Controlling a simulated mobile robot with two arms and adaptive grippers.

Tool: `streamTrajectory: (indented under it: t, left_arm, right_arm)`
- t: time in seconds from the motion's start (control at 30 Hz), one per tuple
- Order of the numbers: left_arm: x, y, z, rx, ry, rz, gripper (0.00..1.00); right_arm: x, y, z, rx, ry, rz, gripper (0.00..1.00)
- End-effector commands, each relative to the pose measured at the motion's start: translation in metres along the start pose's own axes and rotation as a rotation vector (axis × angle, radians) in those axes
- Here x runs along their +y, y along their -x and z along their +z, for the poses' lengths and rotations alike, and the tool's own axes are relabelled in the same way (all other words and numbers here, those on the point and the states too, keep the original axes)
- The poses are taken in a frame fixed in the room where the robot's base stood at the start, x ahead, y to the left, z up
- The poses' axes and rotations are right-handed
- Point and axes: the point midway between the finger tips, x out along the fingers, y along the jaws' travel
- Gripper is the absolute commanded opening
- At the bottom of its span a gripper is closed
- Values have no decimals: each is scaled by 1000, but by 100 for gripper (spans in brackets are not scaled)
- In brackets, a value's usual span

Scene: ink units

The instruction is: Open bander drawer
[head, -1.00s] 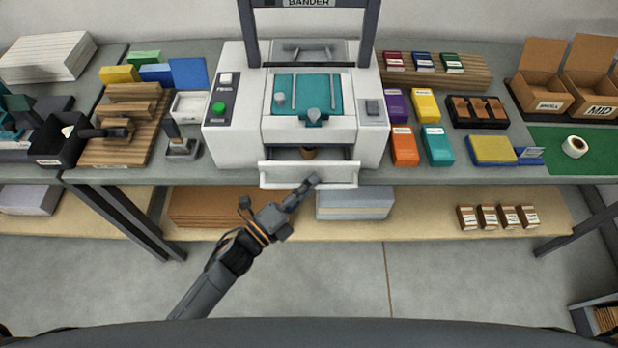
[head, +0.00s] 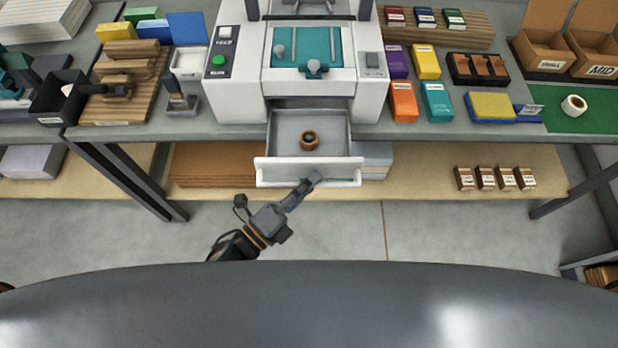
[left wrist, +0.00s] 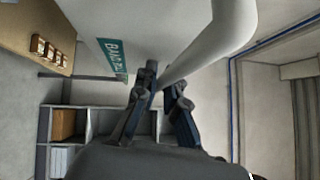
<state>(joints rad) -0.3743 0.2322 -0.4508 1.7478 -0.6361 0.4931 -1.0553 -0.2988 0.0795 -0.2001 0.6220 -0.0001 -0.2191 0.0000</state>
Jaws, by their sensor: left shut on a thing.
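The bander (head: 376,72) is a white machine with a teal top plate on the bench. Its drawer (head: 265,170) is pulled well out from the front, with a grey inside and a brown roll (head: 309,140) lying in it. My left gripper (head: 316,178) is at the drawer's front, shut on the drawer handle. In the left wrist view the fingers (left wrist: 163,88) close around the white handle bar (left wrist: 210,45), beside the drawer front (left wrist: 135,30) with its teal label. My right gripper is not in view.
The bench holds coloured boxes (head: 404,102), a black tray (head: 478,69) and cardboard boxes (head: 545,50) on the right. A lower shelf (head: 420,180) runs beneath, with several small brown boxes (head: 486,178). The floor (head: 440,235) in front is clear.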

Motion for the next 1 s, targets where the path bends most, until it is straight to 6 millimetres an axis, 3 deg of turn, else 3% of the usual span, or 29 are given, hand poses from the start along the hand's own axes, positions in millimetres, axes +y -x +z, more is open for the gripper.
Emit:
streamTrajectory:
  t: [0.07, 0.1, 0.13, 0.57, 1.0]
  left_arm:
    - [1, 0, 0, -1, 0, 2, 0]
    - [1, 0, 0, -1, 0, 2, 14]
    - [1, 0, 0, -1, 0, 2, 20]
    - [1, 8, 0, -1, 1, 4, 21]
    - [1, 94, 0, 0, 1, 5, 21]
  right_arm:
    - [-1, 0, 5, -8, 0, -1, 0]
    - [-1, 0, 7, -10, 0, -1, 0]
    - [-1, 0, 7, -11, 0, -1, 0]
    - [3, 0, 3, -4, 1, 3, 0]
    - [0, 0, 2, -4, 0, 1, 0]
